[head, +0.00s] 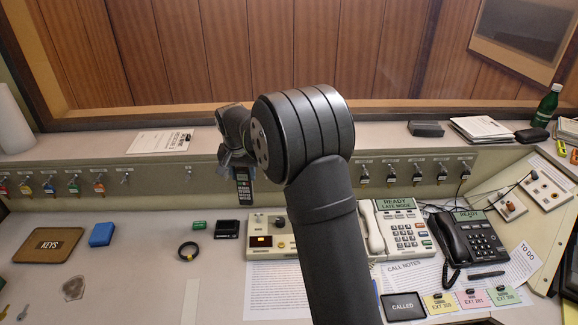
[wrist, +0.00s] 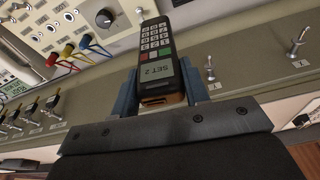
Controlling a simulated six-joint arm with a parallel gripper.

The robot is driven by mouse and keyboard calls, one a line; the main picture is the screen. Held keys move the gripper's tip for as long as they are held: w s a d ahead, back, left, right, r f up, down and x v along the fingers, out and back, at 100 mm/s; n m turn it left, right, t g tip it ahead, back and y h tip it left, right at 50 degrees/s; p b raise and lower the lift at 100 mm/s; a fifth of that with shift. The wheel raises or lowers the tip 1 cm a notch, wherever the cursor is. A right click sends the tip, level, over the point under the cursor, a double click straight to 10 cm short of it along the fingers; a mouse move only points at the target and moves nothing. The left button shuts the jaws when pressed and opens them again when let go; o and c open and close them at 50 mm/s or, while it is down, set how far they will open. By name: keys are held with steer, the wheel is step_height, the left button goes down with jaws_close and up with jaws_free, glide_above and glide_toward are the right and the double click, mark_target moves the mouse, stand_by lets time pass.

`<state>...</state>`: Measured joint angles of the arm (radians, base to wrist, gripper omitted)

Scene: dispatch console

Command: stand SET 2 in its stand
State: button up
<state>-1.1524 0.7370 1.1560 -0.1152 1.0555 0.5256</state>
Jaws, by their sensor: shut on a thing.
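SET 2 is a dark handset (head: 243,190) with a keypad and a small screen. It hangs keypad outward below my gripper (head: 241,170), in front of the hook panel and above the desk. In the wrist view the handset (wrist: 157,62) reads SET 2 on its screen, and my gripper (wrist: 160,92) is shut on its near end, one finger on each side. A small black block (head: 227,228) with pale lettering too small to read surely lies on the desk below it; it may be the stand.
A beige unit (head: 271,240) with a lit display stands right of the block. A green cylinder (head: 199,225) and a black ring (head: 188,251) lie left of it. Key hooks line the panel (head: 150,188) behind.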

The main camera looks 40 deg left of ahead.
steer(key=s+a+f+n, duration=0.1)
steer(key=s+a+f, duration=0.4)
steer(key=f, duration=0.3)
steer(key=shift+s, duration=0.5)
steer(key=shift+s+x, duration=0.2)
steer(key=shift+x, duration=1.05)
stand_by(2.9)
steer(key=o, duration=1.7)
steer(key=shift+d+f, duration=0.15)
steer(key=shift+d, duration=0.05)
steer(key=shift+c, duration=0.2)
steer(key=w+a+v, duration=0.1)
steer(key=v, duration=0.6)
